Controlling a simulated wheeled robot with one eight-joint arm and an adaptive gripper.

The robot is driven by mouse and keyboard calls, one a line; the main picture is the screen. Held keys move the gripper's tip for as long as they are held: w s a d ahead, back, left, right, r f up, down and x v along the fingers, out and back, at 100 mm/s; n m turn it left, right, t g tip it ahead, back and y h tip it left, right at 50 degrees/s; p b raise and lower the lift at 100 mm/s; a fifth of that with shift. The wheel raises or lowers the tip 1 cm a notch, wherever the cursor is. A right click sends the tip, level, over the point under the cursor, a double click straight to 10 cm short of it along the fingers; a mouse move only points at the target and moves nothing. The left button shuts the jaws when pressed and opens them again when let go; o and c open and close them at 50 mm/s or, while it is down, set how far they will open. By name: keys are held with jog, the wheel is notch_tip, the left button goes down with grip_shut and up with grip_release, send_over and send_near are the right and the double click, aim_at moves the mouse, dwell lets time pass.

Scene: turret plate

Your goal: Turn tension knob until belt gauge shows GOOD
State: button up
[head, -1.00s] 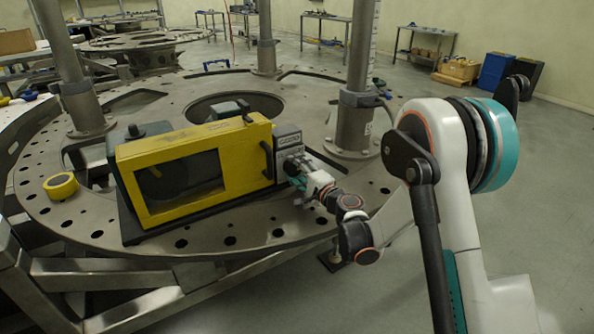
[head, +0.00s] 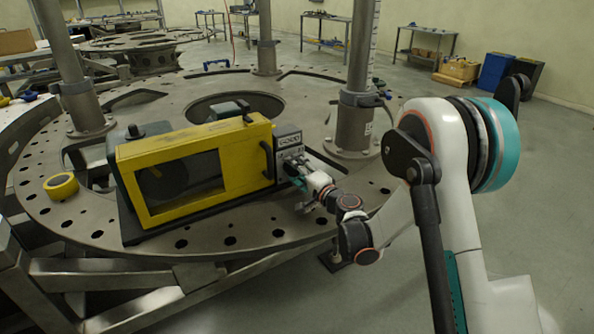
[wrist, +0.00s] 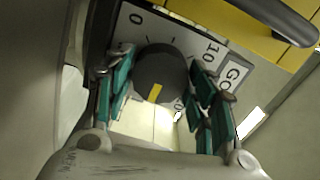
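The tension knob (wrist: 160,74) is a dark round knob with a yellow mark pointing toward the bottom of the wrist view. It sits on a white scale plate (wrist: 190,37) with 0 at left and 10 at right. My gripper (wrist: 162,80) has its teal-padded fingers on either side of the knob, close against its edges. My gripper hides the knob there.
A yellow-framed guard (head: 195,137) with a window and dark handle stands left of the gauge. It sits on a large round metal plate (head: 260,235) with holes. A thick post (head: 357,100) rises close behind my gripper. Yellow tape (head: 61,186) lies at left.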

jog(key=shift+o, duration=1.1)
jog(key=v, duration=1.2)
jog(key=shift+r, duration=0.15)
